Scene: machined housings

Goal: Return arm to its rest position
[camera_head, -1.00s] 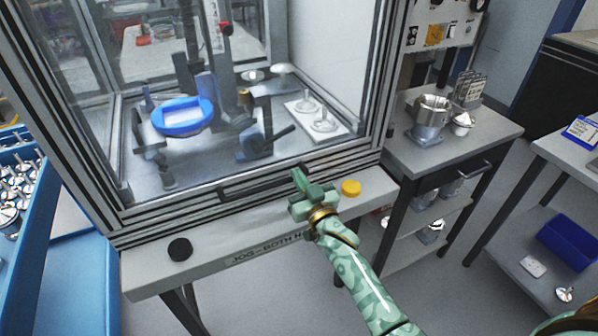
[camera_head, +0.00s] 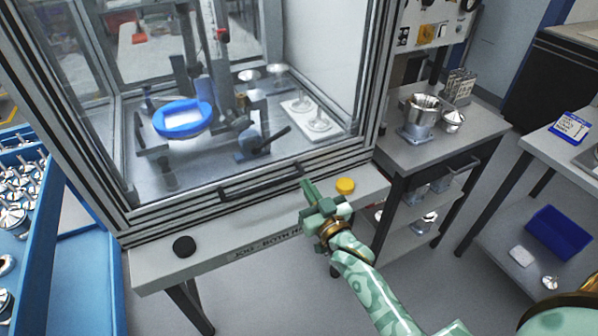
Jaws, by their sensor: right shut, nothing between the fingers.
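My right arm, in a green and pale mottled pattern, comes in from the lower right. My right gripper (camera_head: 308,190) is shut and empty. In the picture it lies over the front ledge (camera_head: 215,247) of the glazed machine enclosure, just left of a yellow button (camera_head: 345,186). Whether it touches the ledge I cannot tell. My left gripper does not show.
The enclosure's door handle (camera_head: 262,185) is close behind the gripper. A black button (camera_head: 184,246) sits at the ledge's left. A grey side table (camera_head: 465,135) with metal parts stands right. A blue rack (camera_head: 75,270) stands left. Floor shows between the tables.

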